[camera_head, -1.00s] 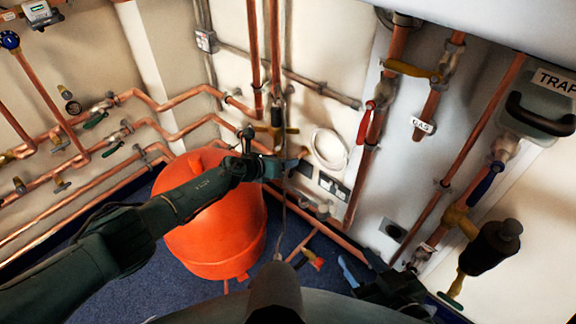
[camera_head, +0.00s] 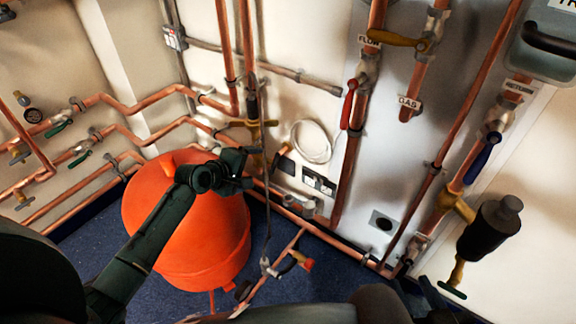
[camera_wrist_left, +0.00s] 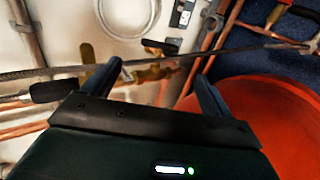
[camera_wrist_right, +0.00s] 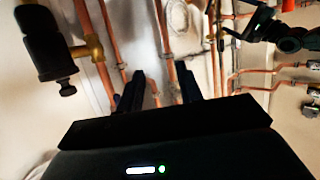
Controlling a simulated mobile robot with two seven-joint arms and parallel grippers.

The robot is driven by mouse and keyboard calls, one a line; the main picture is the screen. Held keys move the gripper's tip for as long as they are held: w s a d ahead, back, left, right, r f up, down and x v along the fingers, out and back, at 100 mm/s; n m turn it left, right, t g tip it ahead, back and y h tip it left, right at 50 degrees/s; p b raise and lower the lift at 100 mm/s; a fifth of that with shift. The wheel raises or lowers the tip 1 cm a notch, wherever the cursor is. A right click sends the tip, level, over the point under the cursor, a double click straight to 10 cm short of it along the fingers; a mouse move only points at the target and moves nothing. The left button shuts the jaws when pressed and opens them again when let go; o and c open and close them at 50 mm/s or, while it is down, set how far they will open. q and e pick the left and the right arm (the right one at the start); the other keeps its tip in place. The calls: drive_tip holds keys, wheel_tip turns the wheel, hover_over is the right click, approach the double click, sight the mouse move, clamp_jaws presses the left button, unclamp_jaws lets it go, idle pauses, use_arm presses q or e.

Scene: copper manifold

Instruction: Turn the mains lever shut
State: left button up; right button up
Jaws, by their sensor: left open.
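No label reading "mains" is legible, so I cannot tell for sure which handle is the mains lever. A brass valve with a yellow crossbar handle (camera_head: 255,123) sits on the vertical copper pipe behind my left gripper (camera_head: 246,177). Brass fittings (camera_wrist_left: 150,72) show beyond the fingers in the left wrist view, apart from them. My left gripper is open and empty (camera_wrist_left: 157,85), with a thin dark cable crossing in front of it. My right gripper (camera_wrist_right: 160,85) has its fingers apart and empty, in front of copper pipes; in the head view it is not clearly seen.
An orange drum (camera_head: 190,235) stands on the blue floor below my left arm. A red lever (camera_head: 348,103), a yellow lever (camera_head: 400,40) and a blue lever (camera_head: 482,160) sit on pipes to the right. A black cylinder (camera_head: 490,225) juts out. A white coil (camera_head: 311,141) hangs on the wall.

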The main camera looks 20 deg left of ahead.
sight(273, 164)
use_arm(q)
drive_tip(key=b+x, duration=0.3)
drive_tip(key=x, duration=0.3)
drive_tip(key=shift+f, duration=0.25)
drive_tip(key=b+x, duration=0.3)
drive_tip(key=x, duration=0.2)
drive_tip(key=shift+w+d+f, duration=0.1)
drive_tip(key=shift+w+f, duration=0.05)
drive_tip(key=shift+w, duration=0.1)
drive_tip(key=shift+w+d+f, duration=0.15)
drive_tip(key=shift+w+d, duration=0.05)
drive_tip(key=shift+w, duration=0.25)
use_arm(e)
drive_tip(key=shift+w+a+f+n+t+y, duration=0.4)
drive_tip(key=shift+w+a+f+n+t, duration=0.1)
drive_tip(key=shift+f+n+t, duration=0.15)
drive_tip(key=shift+w+a+f+n+t+y, duration=0.35)
drive_tip(key=shift+a+f+n+t+y, duration=0.1)
drive_tip(key=shift+f+n+t, duration=0.15)
use_arm(q)
drive_tip(key=shift+c, duration=0.2)
drive_tip(key=c, duration=0.9)
drive_tip(key=shift+c, duration=0.2)
use_arm(e)
drive_tip(key=shift+r, duration=0.15)
